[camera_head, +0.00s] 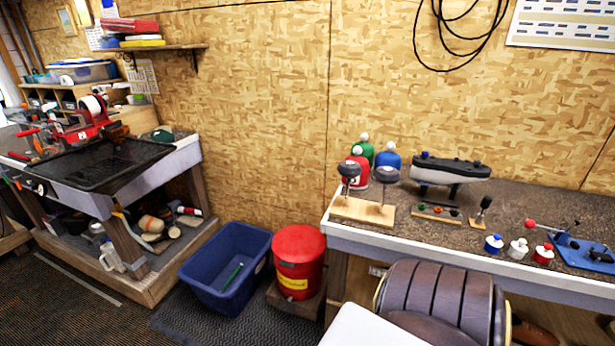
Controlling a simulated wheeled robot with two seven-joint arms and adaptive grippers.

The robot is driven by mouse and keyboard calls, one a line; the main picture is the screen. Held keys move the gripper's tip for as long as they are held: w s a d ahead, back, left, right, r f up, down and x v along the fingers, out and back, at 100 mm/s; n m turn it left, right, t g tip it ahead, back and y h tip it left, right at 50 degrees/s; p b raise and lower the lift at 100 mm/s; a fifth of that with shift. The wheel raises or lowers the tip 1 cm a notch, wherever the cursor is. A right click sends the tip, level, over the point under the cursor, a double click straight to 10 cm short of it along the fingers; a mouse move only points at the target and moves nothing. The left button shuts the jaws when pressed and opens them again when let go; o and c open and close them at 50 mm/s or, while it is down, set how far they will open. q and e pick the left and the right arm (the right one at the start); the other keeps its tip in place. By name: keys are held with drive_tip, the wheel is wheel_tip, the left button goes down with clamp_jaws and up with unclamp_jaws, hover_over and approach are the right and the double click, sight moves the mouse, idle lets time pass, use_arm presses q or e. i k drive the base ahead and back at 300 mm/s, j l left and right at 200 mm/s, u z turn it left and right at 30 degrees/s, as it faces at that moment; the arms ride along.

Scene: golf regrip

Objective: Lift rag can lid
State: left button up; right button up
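The rag can (298,275) is a red can with a yellow label, standing on a low wooden block on the floor between the two benches. Its red domed lid (298,243) appears to sit closed on top. Neither of my grippers shows in the head view, so I cannot see whether they are open or shut.
A blue bin (226,271) with a green item inside stands just left of the can. The right bench (440,232), holding bottles and golf clubs, is close on the can's right. The left bench (177,160) carries a black tray (100,166). A dark mat (200,325) lies in front.

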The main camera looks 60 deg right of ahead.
sight(297, 243)
drive_tip(key=l+z, duration=0.15)
drive_tip(key=z, duration=1.35)
drive_tip(key=k+l, duration=0.05)
drive_tip(key=l, duration=0.05)
